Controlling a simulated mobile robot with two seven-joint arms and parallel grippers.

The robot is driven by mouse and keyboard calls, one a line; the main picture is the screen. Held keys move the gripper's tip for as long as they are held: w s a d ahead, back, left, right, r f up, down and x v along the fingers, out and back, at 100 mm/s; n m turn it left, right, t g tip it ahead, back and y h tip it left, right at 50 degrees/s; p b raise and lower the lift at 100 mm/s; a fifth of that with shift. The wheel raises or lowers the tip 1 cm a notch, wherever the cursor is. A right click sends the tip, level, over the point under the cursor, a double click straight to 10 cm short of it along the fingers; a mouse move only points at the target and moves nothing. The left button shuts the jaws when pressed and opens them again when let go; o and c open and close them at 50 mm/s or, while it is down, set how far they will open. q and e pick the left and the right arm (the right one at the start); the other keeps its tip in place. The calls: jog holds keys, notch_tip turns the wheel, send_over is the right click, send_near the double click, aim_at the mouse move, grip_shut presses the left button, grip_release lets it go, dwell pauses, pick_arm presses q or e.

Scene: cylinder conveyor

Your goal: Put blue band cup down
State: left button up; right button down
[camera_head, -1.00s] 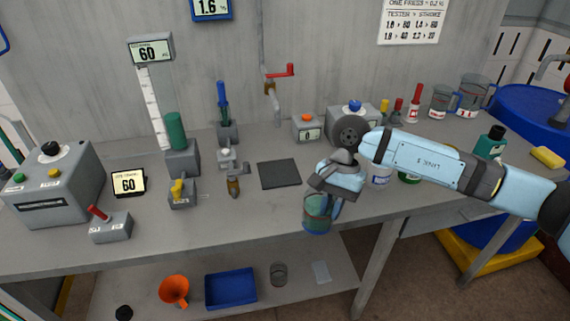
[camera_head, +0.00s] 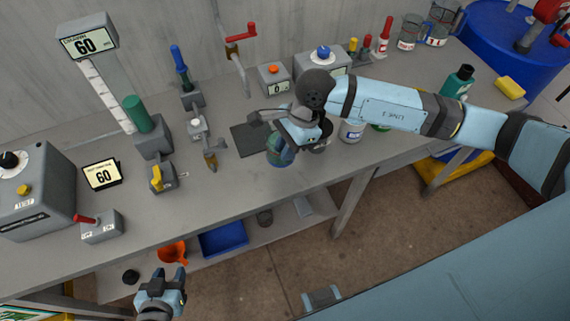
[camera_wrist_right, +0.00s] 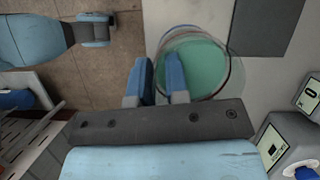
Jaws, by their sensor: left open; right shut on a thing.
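A clear cup (camera_head: 280,158) holding green contents is at my right gripper (camera_head: 284,140), near the front edge of the table. In the right wrist view the cup (camera_wrist_right: 207,65) shows from above, with one finger of the gripper (camera_wrist_right: 157,80) inside the rim and the other outside, shut on its wall. I cannot tell whether the cup's base touches the tabletop. My left gripper (camera_head: 167,275) is open and empty, low in front of the table.
A dark square pad (camera_head: 247,141) lies beside the cup; it also shows in the right wrist view (camera_wrist_right: 266,22). A white jar (camera_head: 350,132) stands right of the gripper. A brass-tipped device (camera_head: 210,160) stands to the left. A blue bin (camera_head: 223,240) and orange funnel (camera_head: 172,252) are on the lower shelf.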

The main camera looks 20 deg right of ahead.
notch_tip(320, 180, down, 9)
jog(key=shift+p, duration=0.65)
jog(key=shift+w+f, duration=0.1)
jog(key=shift+f, duration=0.2)
jog(key=c, duration=1.1)
grip_release()
